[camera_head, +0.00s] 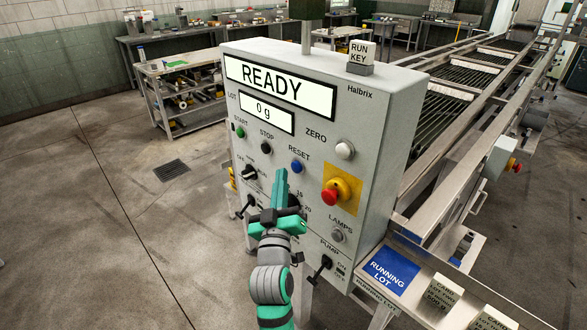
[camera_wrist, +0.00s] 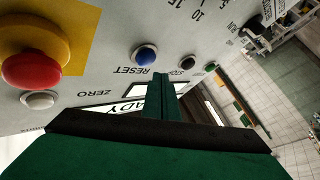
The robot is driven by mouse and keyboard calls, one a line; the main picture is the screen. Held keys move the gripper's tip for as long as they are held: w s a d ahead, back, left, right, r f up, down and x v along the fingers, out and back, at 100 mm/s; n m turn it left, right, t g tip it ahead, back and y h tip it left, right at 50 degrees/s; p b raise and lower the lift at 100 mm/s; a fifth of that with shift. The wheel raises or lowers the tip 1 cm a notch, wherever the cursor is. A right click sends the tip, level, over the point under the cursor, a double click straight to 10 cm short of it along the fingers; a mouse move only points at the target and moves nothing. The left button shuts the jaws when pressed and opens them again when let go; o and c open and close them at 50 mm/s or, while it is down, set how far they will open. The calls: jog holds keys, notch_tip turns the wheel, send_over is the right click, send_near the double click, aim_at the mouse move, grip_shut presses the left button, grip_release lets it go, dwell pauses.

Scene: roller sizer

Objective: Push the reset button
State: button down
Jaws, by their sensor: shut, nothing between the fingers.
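The blue reset button (camera_head: 297,167) sits on the front of a grey control panel (camera_head: 375,150), under the label RESET. It also shows in the wrist view (camera_wrist: 145,55), upside down with its label. My gripper (camera_head: 281,172) is shut and empty, its fingers pointing up at the panel just left of and slightly below the blue button in the head view. In the wrist view the fingertips (camera_wrist: 161,75) are close to the button but appear beside it. I cannot tell the exact gap to the panel. The display reads READY and 0 g.
A red emergency knob (camera_head: 330,197) on a yellow plate is right of the reset button. The black stop button (camera_head: 266,148), green start button (camera_head: 240,132) and white zero button (camera_head: 345,149) are nearby. A pump switch (camera_head: 320,267) is below. A roller conveyor (camera_head: 455,101) stands behind right.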

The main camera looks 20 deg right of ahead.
jog(key=shift+s+a, duration=0.25)
jog(key=shift+a, duration=0.45)
jog(key=shift+s+a, duration=0.25)
jog(key=shift+a, duration=0.4)
jog(key=shift+s+a, duration=0.25)
jog(key=shift+a, duration=0.45)
jog(key=shift+s+d, duration=0.1)
jog(key=shift+d, duration=0.1)
jog(key=shift+a, duration=0.1)
jog(key=s+a+f+y, duration=0.2)
jog(key=s+a+f, duration=0.2)
jog(key=s+f, duration=0.3)
jog(key=s+a+f+n+g+y, duration=0.1)
jog(key=s+a+f+y, duration=0.1)
jog(key=s+a+f, duration=0.5)
jog(key=s+a+f+y, duration=0.2)
jog(key=s+f+y, duration=0.15)
jog(key=f, duration=0.65)
jog(key=s+a+f+g+y, duration=0.1)
jog(key=s+a+f, duration=0.1)
jog(key=s, duration=1.1)
jog(key=s+a+f+m+g+y, duration=0.1)
jog(key=s+a+f, duration=0.1)
jog(key=s, duration=1.1)
jog(key=shift+a+g, duration=0.3)
jog(key=shift+a, duration=0.3)
jog(key=shift+w, duration=0.1)
